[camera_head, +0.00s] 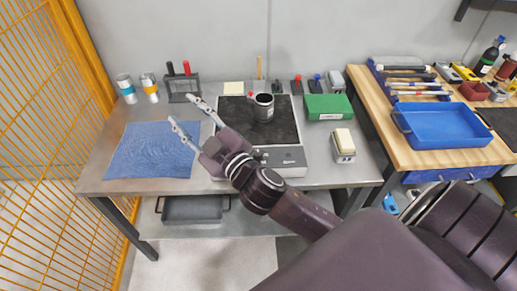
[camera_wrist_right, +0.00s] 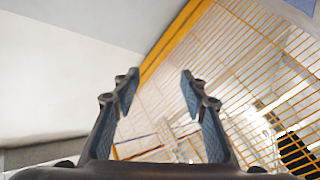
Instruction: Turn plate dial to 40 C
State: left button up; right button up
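The hot plate has a black top (camera_head: 284,128) and a light grey front panel (camera_head: 290,157), and it stands on the middle of the metal bench in the head view. A dark cup with a pale rim (camera_head: 263,108) stands on its top. My right arm crosses in front of the panel's left part, and I cannot make out the dial. My right gripper (camera_head: 181,109) is open and empty, above and left of the plate, near the blue cloth. Its two spread fingers also show in the right wrist view (camera_wrist_right: 160,80). My left gripper is not in view.
A blue cloth (camera_head: 145,155) lies at the bench's left. A green box (camera_head: 328,106) and a small device with a cream top (camera_head: 343,144) stand right of the plate. A wooden table with a blue tray (camera_head: 445,130) is further right. A yellow mesh fence (camera_head: 50,130) bounds the left.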

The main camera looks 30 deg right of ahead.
jog(key=a+r+n+y, duration=0.7)
jog(key=a+n+y, duration=0.1)
jog(key=s+a+n+g+y, duration=0.1)
jog(key=a+n+g+y, duration=0.2)
jog(key=a+n+y, duration=0.15)
jog(key=n+g+h, duration=1.1)
jog(key=g+h, duration=0.4)
jog(key=g, duration=0.1)
send_over(258, 152)
jog(key=f, duration=1.9)
jog(key=shift+s+d, duration=0.2)
jog(key=shift+d, duration=0.05)
jog(key=f, duration=0.4)
jog(key=f+p, duration=0.1)
jog(key=f, duration=0.2)
jog(key=shift+w+a+f, duration=0.1)
jog(key=shift+a+f, duration=0.1)
jog(key=shift+f, duration=0.15)
